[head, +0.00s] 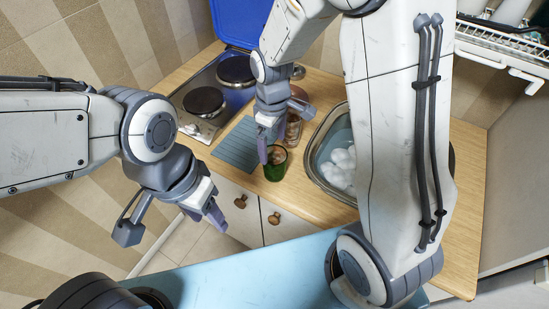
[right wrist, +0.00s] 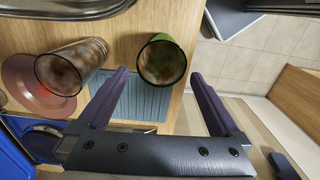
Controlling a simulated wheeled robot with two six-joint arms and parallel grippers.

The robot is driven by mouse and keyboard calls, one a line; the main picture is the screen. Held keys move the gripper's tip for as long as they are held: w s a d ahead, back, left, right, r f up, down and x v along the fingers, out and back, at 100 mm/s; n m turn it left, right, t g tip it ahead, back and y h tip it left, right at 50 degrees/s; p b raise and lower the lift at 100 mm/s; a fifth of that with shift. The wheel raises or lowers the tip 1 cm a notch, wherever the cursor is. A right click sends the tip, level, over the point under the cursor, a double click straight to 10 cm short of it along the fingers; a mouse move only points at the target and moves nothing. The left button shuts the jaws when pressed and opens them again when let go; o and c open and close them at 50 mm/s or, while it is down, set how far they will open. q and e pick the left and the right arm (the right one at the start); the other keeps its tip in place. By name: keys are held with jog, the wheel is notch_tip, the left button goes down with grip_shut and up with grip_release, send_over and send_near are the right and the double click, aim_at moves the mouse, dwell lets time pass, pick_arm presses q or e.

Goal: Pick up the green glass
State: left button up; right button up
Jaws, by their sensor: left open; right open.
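The green glass (head: 274,168) stands upright near the front edge of the wooden counter, by the corner of a grey-blue mat. My right gripper (head: 270,150) is open and empty, just above and behind the glass in the head view. In the right wrist view the open gripper (right wrist: 159,74) has one finger on either side of the green glass (right wrist: 168,62), whose rim faces the camera. I cannot tell how far the fingertips reach down past the rim. My left gripper (head: 206,219) is open and empty, low in front of the cabinets, away from the glass.
A brownish glass (right wrist: 72,68) and a reddish round dish (right wrist: 35,85) are beside the green glass. A sink (head: 312,160) with white items lies right of it. The hob (head: 203,102) with raised blue lid (head: 238,22) is behind left. The grey-blue mat (head: 238,148) is empty.

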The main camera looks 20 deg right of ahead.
aim_at(275, 161)
notch_tip(275, 161, down, 3)
jog(key=shift+s+f, duration=0.1)
jog(key=shift+s, duration=0.05)
jog(key=f, duration=0.2)
jog(key=f+p, duration=0.1)
jog(key=f, duration=0.1)
jog(key=shift+s+d, duration=0.2)
jog(key=shift+f+p, duration=0.35)
jog(key=shift+f, duration=0.25)
jog(key=shift+w, duration=0.1)
jog(key=c, duration=1.4)
jog(key=shift+o, duration=0.2)
jog(key=shift+r, duration=0.1)
